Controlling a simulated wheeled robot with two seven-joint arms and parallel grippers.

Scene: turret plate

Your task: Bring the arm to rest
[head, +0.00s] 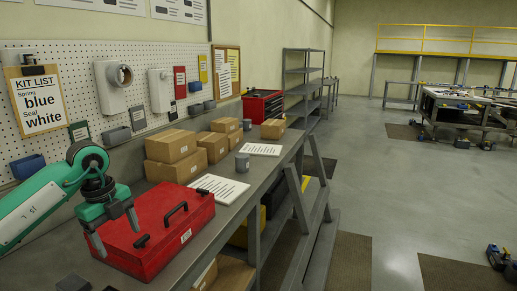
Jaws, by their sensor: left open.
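My left arm comes in from the left edge in green and white, with a dark wrist joint. My left gripper (117,239) points downward and is open, with its two dark fingers apart and nothing seen between them. It is in front of or over the left part of a closed red toolbox (168,241) with black handle and latches. I cannot tell whether the fingers touch the lid. My right gripper is not in view.
The toolbox stands on a long grey workbench (262,173) with cardboard boxes (170,146), a grey cup (242,162) and white sheets (219,188). A pegboard (135,77) with a kit list (37,100) and bins rises behind. Open floor (400,180) lies right.

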